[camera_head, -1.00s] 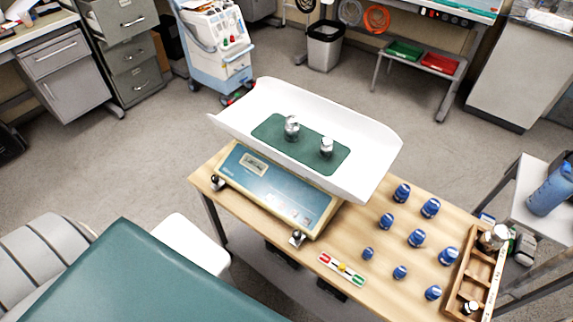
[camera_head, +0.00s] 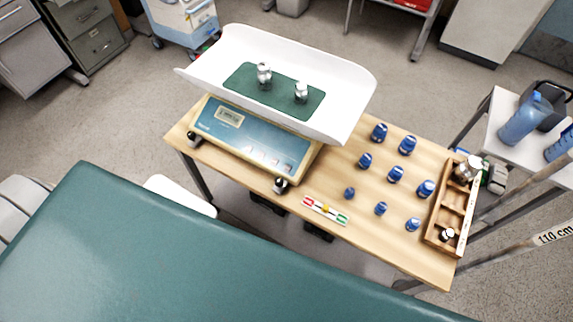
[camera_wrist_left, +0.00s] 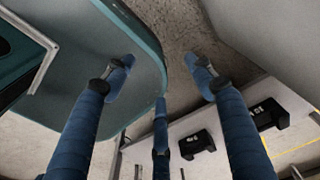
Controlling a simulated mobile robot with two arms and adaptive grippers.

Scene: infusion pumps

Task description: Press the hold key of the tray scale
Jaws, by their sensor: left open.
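The tray scale stands on the wooden table in the head view, with a white curved tray (camera_head: 335,75) on top. Its blue front panel (camera_head: 235,141) faces the couch and carries a small display (camera_head: 228,115) at the left. A row of pale keys (camera_head: 268,158) sits toward the right of the panel; their labels are too small to read. Two metal weights (camera_head: 264,75) (camera_head: 301,92) stand on a green mat (camera_head: 283,103) in the tray. My left gripper (camera_wrist_left: 160,85) shows only in the left wrist view, its blue fingers spread and empty. My right gripper is not in view.
Several blue weights (camera_head: 396,174), a coloured level-like strip (camera_head: 325,210) and a wooden rack (camera_head: 445,210) occupy the wooden table (camera_head: 395,250). A teal couch (camera_head: 180,255) fills the near side. A side table (camera_head: 510,150) with blue jugs stands at right.

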